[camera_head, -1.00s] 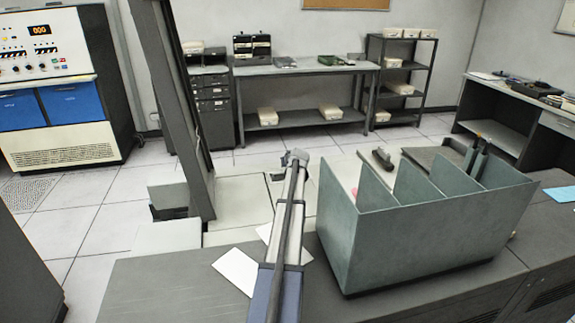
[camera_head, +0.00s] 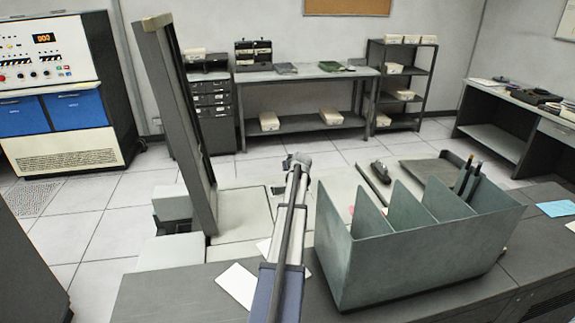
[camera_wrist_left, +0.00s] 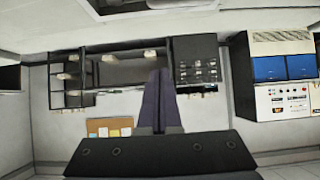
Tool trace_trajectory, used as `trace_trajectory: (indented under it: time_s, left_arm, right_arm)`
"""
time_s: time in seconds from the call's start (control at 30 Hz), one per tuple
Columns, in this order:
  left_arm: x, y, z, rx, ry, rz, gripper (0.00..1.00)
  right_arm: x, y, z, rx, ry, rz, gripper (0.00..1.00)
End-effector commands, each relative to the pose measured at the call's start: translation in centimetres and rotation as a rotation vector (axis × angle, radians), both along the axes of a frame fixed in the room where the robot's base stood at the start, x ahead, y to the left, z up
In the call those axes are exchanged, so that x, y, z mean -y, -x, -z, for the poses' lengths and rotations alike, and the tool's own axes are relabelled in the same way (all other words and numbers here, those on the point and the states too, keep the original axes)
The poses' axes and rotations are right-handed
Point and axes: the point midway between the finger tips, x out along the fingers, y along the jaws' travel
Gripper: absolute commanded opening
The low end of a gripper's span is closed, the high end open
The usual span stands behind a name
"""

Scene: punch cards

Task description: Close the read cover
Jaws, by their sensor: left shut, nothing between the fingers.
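The read cover (camera_head: 175,115) appears to be the tall dark grey panel at left of centre in the head view. It stands nearly upright, leaning slightly, above the pale bed (camera_head: 243,213) of the machine. My left gripper (camera_wrist_left: 160,74) shows upside down in the left wrist view, with its fingers together and nothing between them. One arm of mine reaches up the middle of the head view, its far end to the right of the cover with a visible gap. The fingers cannot be made out there.
A green-grey divided rack (camera_head: 420,245) stands on the dark desk (camera_head: 170,290) at right. White cards (camera_head: 238,285) lie left of the arm. A control cabinet with blue doors (camera_head: 75,108) and a bench (camera_head: 305,80) stand farther back, with open floor between.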

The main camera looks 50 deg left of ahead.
Motion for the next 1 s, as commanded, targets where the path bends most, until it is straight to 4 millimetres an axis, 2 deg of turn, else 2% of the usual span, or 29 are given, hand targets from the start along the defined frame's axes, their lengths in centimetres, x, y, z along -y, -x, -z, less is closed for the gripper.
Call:
trace_trajectory:
  time_s: [0.03, 0.1, 0.3, 0.47, 0.67, 1.0]
  left_arm:
    - [1.1, 0.7, -1.7, 0.000, 0.000, 0.000, 0.00]
    - [2.1, 1.2, -2.6, 0.001, 0.000, 0.001, 0.00]
    - [3.8, 2.0, -4.2, 0.000, 0.001, 0.000, 0.00]
    - [4.0, 2.2, -4.3, -0.001, 0.003, -0.001, 0.00]
    - [2.7, 4.0, -3.4, -0.060, 0.114, -0.005, 0.00]
    - [2.3, 4.0, -2.4, -0.068, 0.129, 0.000, 0.00]
  right_arm:
    - [0.0, 0.0, -1.7, 0.000, 0.000, 0.000, 0.41]
    - [0.0, 0.0, -2.6, 0.000, 0.000, 0.000, 0.41]
    - [0.0, 0.0, -4.2, 0.000, 0.000, 0.000, 0.41]
    - [0.0, 0.0, -4.4, 0.000, 0.000, 0.000, 0.41]
    - [0.0, 0.0, -5.6, 0.000, 0.000, 0.000, 0.41]
    - [0.0, 0.0, -4.9, 0.000, 0.000, 0.000, 0.41]
